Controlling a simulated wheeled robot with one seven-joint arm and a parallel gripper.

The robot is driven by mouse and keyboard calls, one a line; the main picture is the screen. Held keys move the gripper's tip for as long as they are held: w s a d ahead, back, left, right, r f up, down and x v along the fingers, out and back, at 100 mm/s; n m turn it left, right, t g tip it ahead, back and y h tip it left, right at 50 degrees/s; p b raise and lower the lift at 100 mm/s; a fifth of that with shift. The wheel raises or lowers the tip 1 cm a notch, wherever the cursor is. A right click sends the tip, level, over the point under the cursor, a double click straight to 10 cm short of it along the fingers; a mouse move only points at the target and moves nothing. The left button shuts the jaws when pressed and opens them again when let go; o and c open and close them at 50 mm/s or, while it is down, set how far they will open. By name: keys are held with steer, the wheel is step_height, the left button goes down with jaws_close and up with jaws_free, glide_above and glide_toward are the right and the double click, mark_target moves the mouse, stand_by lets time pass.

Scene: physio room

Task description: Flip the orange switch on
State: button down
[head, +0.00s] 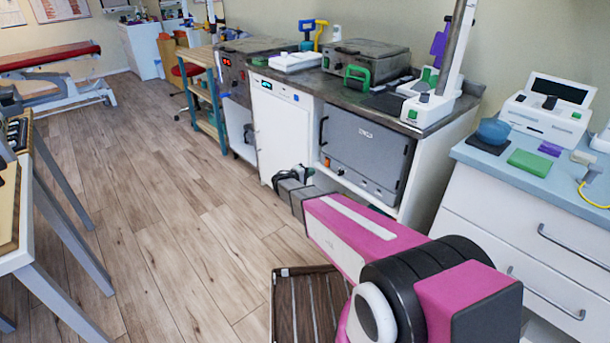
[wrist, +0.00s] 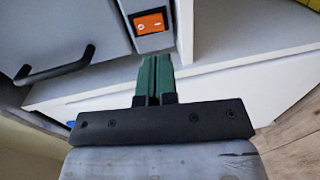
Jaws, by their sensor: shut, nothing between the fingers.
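The orange switch (wrist: 150,23) is a rocker with white marks in a dark frame, at the top of the wrist view. It sits on a grey front close to a white edge. I cannot tell which way it is tipped. My gripper's green fingers (wrist: 155,78) are closed together, empty, and point towards the switch from just below it in the picture. They look apart from it.
A black bar handle (wrist: 55,68) sticks out left of the switch in the wrist view. In the head view a grey oven-like unit (head: 365,150) sits under the counter, beside a white appliance (head: 283,135).

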mark_target(326, 165)
steer(key=x, duration=0.8)
steer(key=shift+w+d, duration=0.1)
steer(key=shift+d, duration=0.05)
steer(key=shift+f, duration=0.1)
steer(key=shift+a, duration=0.35)
steer(key=s+a+f, duration=0.1)
steer(key=s+a, duration=0.7)
steer(key=a, duration=0.2)
steer(key=shift+a+f, duration=0.3)
steer(key=shift+f, duration=0.05)
steer(key=shift+s, duration=0.1)
